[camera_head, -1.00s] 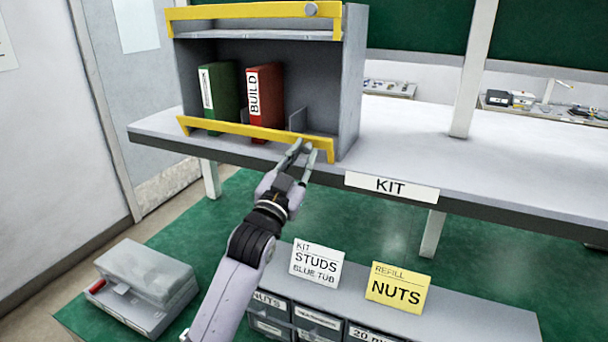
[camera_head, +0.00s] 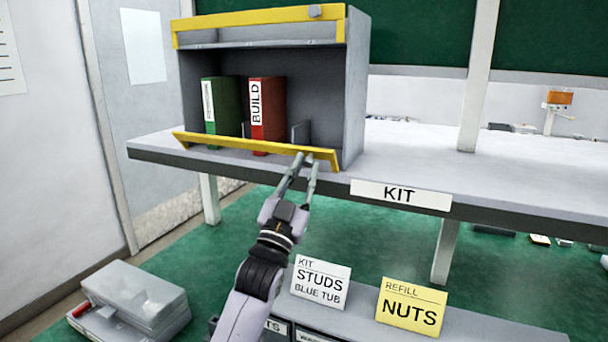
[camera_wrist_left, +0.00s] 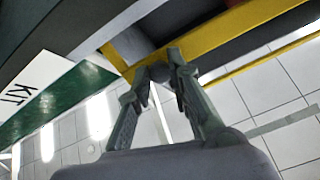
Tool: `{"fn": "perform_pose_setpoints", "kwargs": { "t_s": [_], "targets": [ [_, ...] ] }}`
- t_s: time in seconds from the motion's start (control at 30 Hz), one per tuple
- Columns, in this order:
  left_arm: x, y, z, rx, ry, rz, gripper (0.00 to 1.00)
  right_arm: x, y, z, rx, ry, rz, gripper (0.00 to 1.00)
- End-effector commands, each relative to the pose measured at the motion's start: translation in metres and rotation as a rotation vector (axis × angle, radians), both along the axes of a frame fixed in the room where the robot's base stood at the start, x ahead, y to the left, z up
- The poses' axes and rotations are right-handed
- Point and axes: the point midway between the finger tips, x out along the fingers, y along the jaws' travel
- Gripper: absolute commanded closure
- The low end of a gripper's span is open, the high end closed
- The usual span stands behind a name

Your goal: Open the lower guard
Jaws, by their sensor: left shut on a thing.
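The lower guard (camera_head: 255,146) is a yellow bar across the bottom front of the grey shelf unit (camera_head: 356,90). It leans out from the opening and sits low, near the feet of the binders. My left gripper (camera_head: 303,158) is at the guard's right part, reaching up from below. In the left wrist view its fingertips (camera_wrist_left: 158,70) are closed around a small round grey knob (camera_wrist_left: 158,73) on the yellow guard (camera_wrist_left: 215,40). The fingers hide part of the knob. My right gripper is not in view.
A green binder (camera_head: 224,105) and a red BUILD binder (camera_head: 270,108) stand behind the guard. An upper yellow guard (camera_head: 258,16) spans the top. The unit stands on a grey bench (camera_head: 410,170). Below are STUDS (camera_head: 320,281) and NUTS (camera_head: 411,306) signs. A grey case (camera_head: 135,300) lies lower left.

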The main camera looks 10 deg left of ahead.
Motion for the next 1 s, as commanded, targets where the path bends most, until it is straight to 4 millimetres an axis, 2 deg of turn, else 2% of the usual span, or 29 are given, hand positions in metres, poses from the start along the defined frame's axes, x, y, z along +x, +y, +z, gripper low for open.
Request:
{"fn": "perform_pose_setpoints", "kwargs": {
  "t_s": [0.07,0.1,0.4,0.77,0.87,1.0],
  "targets": [
    [0.000,0.000,0.000,0.001,0.001,0.001,1.00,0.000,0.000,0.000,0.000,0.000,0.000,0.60],
    [0.000,0.000,0.000,0.002,0.001,0.000,0.81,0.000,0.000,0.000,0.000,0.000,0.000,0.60],
    [0.000,0.000,0.000,0.001,0.001,0.001,0.61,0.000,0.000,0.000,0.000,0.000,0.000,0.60],
    [-0.003,0.001,-0.003,0.001,0.001,0.001,0.61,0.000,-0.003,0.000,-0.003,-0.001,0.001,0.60],
    [-0.012,0.004,-0.011,0.002,0.003,0.001,0.61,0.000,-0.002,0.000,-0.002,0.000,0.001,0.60],
    [-0.034,0.011,-0.028,0.001,0.003,0.000,0.61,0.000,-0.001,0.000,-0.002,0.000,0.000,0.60]
  ]
}}
